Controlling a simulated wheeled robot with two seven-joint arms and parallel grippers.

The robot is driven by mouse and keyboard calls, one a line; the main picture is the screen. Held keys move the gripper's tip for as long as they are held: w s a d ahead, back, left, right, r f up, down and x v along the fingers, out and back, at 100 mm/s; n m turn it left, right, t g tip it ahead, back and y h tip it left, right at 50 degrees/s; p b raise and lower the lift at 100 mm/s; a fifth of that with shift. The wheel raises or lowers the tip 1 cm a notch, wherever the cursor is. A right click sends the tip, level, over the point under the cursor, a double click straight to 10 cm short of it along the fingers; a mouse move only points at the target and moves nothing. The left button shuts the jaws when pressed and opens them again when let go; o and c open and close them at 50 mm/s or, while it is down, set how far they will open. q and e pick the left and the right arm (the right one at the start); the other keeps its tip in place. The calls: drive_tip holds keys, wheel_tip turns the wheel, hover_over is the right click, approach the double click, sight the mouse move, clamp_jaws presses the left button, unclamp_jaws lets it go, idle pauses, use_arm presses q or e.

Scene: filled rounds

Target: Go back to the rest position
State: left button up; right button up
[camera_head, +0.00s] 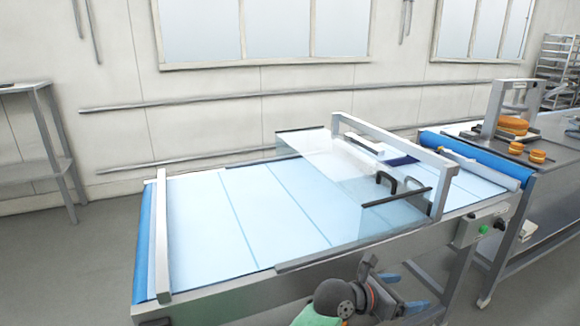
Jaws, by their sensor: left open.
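My left gripper (400,291) is at the bottom of the head view, right of centre, in front of the near side of the conveyor table. Its two blue-tipped fingers are apart, and I see nothing between them. The dark rounded wrist and an orange ring show just left of the fingers. My right gripper is not in view.
The conveyor (200,222) has a pale blue belt, a clear guard (390,210) and a metal frame (395,150). Orange rounds (512,126) sit on a dark table at the right. A metal side table (25,88) stands left. Floor at left is clear.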

use_arm(q)
drive_tip(key=a+r+n+t+h, duration=0.5)
drive_tip(key=a+r+n+t, duration=0.4)
drive_tip(key=a+n, duration=0.4)
drive_tip(key=w+a+f+n+t+y+p, duration=0.1)
drive_tip(key=a+f+n+t+y, duration=0.3)
drive_tip(key=a+n+y, duration=0.65)
drive_tip(key=w+a+f+n+t+y+p, duration=0.1)
drive_tip(key=a+f+n+t+y, duration=0.3)
drive_tip(key=a+n+y, duration=0.65)
drive_tip(key=s+a+f+n+g, duration=0.4)
drive_tip(key=s+f+n+g, duration=0.15)
drive_tip(key=f, duration=0.35)
drive_tip(key=s+a+f+n+g, duration=0.5)
drive_tip(key=s+f+n, duration=0.1)
drive_tip(key=f, duration=0.2)
drive_tip(key=s+f+g+h, duration=0.1)
drive_tip(key=s+f+g, duration=0.2)
drive_tip(key=s, duration=0.6)
drive_tip(key=s+f+n+g+h, duration=0.1)
drive_tip(key=s+f+g, duration=0.3)
drive_tip(key=s, duration=0.6)
drive_tip(key=shift+f+g+h+p, duration=0.3)
drive_tip(key=shift+g+h+p, duration=0.15)
drive_tip(key=shift+g+h, duration=0.25)
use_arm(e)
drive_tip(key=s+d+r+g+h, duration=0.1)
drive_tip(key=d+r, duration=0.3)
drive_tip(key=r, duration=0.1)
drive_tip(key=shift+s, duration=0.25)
